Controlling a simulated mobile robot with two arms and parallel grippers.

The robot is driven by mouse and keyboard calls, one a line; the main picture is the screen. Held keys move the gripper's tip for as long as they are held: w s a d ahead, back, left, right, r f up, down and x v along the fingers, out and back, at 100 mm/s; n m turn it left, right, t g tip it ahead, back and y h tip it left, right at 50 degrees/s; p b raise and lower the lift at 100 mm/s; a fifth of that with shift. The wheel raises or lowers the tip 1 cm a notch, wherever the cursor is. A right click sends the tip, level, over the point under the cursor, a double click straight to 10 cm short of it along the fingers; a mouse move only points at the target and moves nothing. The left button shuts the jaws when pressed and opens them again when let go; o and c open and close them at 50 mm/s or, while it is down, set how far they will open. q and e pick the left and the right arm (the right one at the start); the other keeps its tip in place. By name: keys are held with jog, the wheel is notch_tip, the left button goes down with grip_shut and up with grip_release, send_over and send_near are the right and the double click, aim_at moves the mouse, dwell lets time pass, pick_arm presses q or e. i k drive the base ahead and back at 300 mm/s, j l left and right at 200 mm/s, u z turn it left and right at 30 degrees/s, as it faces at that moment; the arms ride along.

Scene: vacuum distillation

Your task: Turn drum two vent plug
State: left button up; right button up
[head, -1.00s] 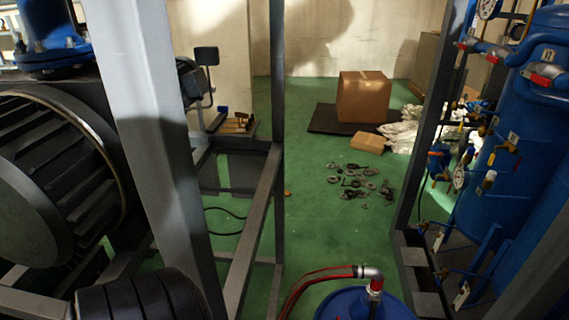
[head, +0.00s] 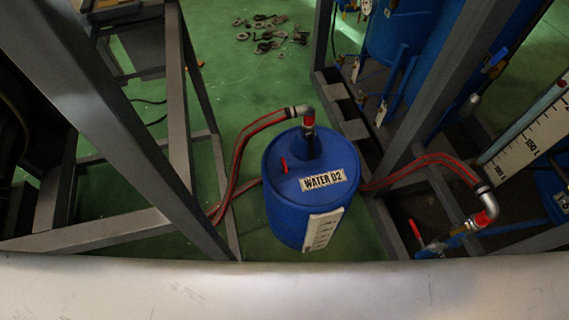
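A blue drum (head: 288,218) labelled "WATER 02" stands upright on the green floor in the middle of the head view. A small red handle or plug (head: 284,165) sticks up from the left part of its lid; I cannot tell for sure whether it is the vent plug. A hose fitting (head: 308,117) with a grey elbow rises from the top of the lid. A white scale strip (head: 322,229) runs down the drum's front. Neither of my grippers shows in the head view.
Grey metal frame posts and beams (head: 182,130) stand left of the drum, and another frame (head: 445,90) stands right. Red-striped hoses (head: 238,150) run on both sides. Loose metal parts (head: 264,34) lie on the floor behind. A pale wide surface (head: 290,290) crosses the bottom.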

aim_at(285, 166)
jog(key=i+l, duration=0.1)
jog(key=l, duration=0.45)
jog(key=i+l, duration=0.1)
jog(key=l, duration=0.45)
jog(key=i+l, duration=0.1)
jog(key=l, duration=0.45)
